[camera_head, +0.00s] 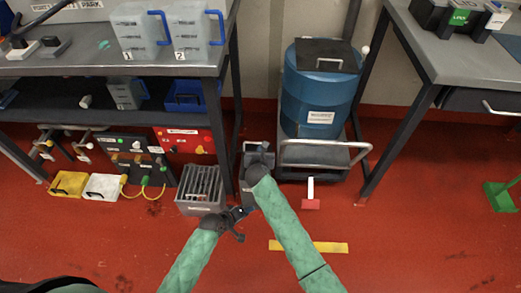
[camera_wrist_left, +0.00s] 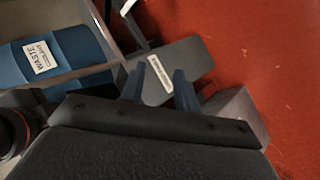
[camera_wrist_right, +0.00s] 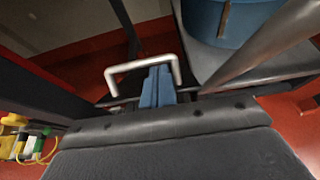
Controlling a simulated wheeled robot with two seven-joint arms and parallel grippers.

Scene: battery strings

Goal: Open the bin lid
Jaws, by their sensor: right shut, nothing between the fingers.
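A narrow grey bin (camera_head: 250,160) stands on the red floor between the bench and the drum trolley. My arms hide much of it. In the left wrist view, a grey labelled panel (camera_wrist_left: 168,62), seemingly part of the bin, lies just beyond my left gripper (camera_wrist_left: 163,84). That gripper's blue fingers are apart and empty; in the head view it (camera_head: 241,214) is low, at the bin's near side. My right gripper (camera_wrist_right: 158,85) is shut and empty. Its fingers overlap a pale U-shaped bar (camera_wrist_right: 130,66) in the right wrist view; contact is unclear. In the head view it (camera_head: 262,152) is over the bin.
A blue waste drum (camera_head: 318,100) stands on a trolley with a metal rail (camera_head: 325,143), right of the bin. A grey slotted crate (camera_head: 201,190) is to the left. A red-based object (camera_head: 310,203) and yellow strip (camera_head: 308,246) are on the floor. Right foreground floor is mostly clear.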

